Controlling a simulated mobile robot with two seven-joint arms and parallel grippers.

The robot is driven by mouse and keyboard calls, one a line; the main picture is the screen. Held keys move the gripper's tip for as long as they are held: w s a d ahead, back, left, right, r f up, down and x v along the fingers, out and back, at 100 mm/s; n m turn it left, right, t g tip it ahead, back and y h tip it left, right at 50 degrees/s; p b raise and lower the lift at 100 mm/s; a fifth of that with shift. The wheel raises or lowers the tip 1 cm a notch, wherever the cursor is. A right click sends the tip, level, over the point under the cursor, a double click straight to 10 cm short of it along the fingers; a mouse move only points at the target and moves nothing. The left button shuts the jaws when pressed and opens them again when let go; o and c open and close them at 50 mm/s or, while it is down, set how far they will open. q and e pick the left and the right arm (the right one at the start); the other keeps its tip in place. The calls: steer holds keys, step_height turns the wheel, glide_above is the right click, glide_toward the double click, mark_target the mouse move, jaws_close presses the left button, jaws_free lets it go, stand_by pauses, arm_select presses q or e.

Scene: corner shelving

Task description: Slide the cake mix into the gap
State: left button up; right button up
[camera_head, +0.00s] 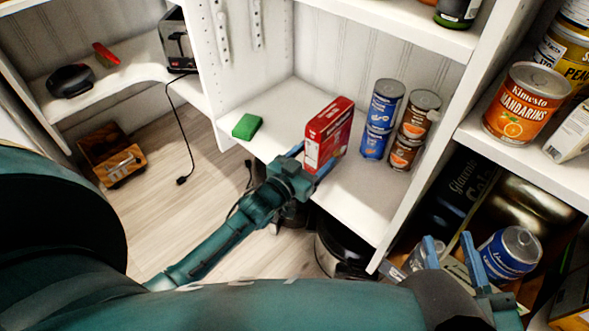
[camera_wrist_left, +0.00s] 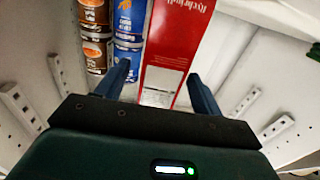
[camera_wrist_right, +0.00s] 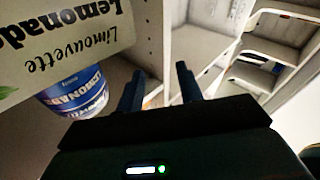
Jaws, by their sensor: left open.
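A red box (camera_head: 329,135), taken to be the cake mix, stands upright on the white shelf, left of the stacked cans. My left gripper (camera_head: 312,168) is at its front with jaws open. In the left wrist view, the red box (camera_wrist_left: 176,50) lies between the two spread fingers, nearer the left one; contact cannot be told. The blue cans (camera_head: 381,118) and brown cans (camera_head: 411,130) stand in two-high stacks right of the box, with a narrow space between box and blue cans. My right gripper (camera_head: 451,252) is open and empty at lower right, beside a blue lemonade can (camera_head: 509,252).
A green block (camera_head: 246,126) lies on the shelf's left part, with bare shelf between it and the box. A white upright panel (camera_head: 438,140) bounds the cans at right. A mandarins can (camera_head: 527,103) stands on the right shelf. A dark round appliance (camera_head: 343,248) sits below.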

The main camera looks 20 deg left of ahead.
arm_select(q)
steer(key=p+v, duration=0.2)
steer(key=v, duration=0.7)
arm_select(e)
steer(key=shift+d+f+m+g+h, duration=0.4)
steer(key=shift+d+h, duration=0.15)
steer(key=shift+h, duration=0.15)
arm_select(q)
steer(key=shift+s, duration=0.15)
